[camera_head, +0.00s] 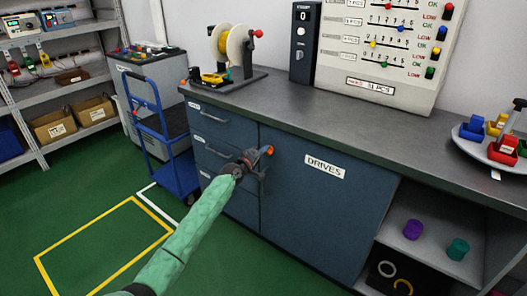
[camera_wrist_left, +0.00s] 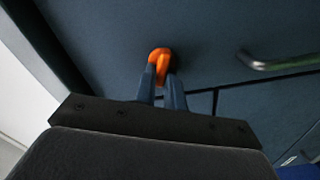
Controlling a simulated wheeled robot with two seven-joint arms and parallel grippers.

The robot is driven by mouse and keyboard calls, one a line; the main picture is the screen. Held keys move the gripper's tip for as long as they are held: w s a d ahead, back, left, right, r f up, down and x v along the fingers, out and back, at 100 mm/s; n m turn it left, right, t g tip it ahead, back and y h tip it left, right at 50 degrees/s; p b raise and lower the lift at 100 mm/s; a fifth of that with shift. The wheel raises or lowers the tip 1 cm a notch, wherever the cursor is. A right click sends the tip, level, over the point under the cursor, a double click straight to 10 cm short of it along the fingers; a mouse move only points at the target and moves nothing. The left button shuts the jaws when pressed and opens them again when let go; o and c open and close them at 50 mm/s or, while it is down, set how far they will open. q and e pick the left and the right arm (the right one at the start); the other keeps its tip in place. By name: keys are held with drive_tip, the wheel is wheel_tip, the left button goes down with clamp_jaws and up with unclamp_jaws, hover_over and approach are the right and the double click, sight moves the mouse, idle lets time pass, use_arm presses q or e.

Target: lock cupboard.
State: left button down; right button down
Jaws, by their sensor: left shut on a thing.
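The cupboard (camera_head: 322,203) is a dark blue door labelled DRIVES under the grey counter, and it stands closed. A small orange latch (camera_head: 268,150) sits near the door's upper left corner. It also shows in the left wrist view (camera_wrist_left: 159,56). My left gripper (camera_head: 262,158) reaches the latch from the front, and its fingers (camera_wrist_left: 164,82) are shut on the orange piece. The fingers hide part of the latch, so I cannot tell its exact turn. My right gripper is not in view.
Drawers (camera_head: 212,150) with metal handles are left of the door. An open shelf (camera_head: 433,238) at the right holds purple and teal pieces. A blue trolley (camera_head: 172,160) stands at the left. The counter (camera_head: 330,115) is clear in its middle. Green floor lies open in front.

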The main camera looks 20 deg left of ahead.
use_arm(q)
drive_tip(key=n+p, duration=0.1)
drive_tip(key=n, duration=0.4)
drive_tip(key=shift+w+a, duration=0.1)
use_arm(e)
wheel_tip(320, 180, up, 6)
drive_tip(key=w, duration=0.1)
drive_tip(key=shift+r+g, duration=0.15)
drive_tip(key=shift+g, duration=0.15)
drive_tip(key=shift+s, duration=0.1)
use_arm(q)
drive_tip(key=c, duration=1.6)
unclamp_jaws()
drive_tip(key=shift+c, duration=0.2)
drive_tip(key=shift+o, duration=0.8)
drive_tip(key=shift+f, duration=0.2)
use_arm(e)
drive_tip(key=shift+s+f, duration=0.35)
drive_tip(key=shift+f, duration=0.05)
